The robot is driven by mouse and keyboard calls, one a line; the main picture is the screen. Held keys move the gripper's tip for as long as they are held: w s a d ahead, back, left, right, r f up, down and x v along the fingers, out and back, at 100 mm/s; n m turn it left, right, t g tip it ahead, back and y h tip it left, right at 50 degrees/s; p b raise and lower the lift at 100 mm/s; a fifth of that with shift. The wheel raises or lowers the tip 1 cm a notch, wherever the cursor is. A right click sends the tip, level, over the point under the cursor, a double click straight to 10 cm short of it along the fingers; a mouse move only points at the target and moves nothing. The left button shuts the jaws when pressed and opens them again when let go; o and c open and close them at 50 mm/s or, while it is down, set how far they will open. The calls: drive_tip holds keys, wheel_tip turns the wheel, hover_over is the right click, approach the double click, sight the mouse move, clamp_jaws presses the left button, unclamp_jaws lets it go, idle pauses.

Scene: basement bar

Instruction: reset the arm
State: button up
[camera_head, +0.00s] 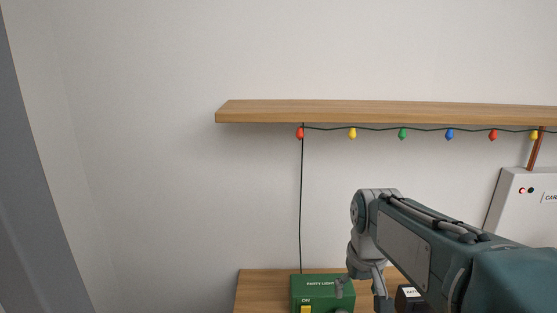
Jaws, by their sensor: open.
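My arm reaches in from the lower right, with its end above a wooden counter (257,285). My gripper (361,300) points down at the bottom of the view, with its fingers apart and nothing seen between them. A green box (320,293) labelled "PARTY LIGHT" stands on the counter, just left of my gripper. A yellow switch (306,309) marked "ON" shows on its front at the frame's edge. I cannot tell whether a finger touches the box.
A small dark box (410,295) with a white label stands right of my gripper, partly behind my arm. A wooden shelf (380,112) spans the wall above, with coloured bulbs (402,134) strung below. A white panel (522,205) is at right. The left wall is bare.

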drive_tip(key=s+m+t, duration=0.1)
drive_tip(key=s+t, duration=0.2)
drive_tip(key=s, duration=1.3)
drive_tip(key=shift+f+t, duration=0.4)
drive_tip(key=shift+s, duration=0.1)
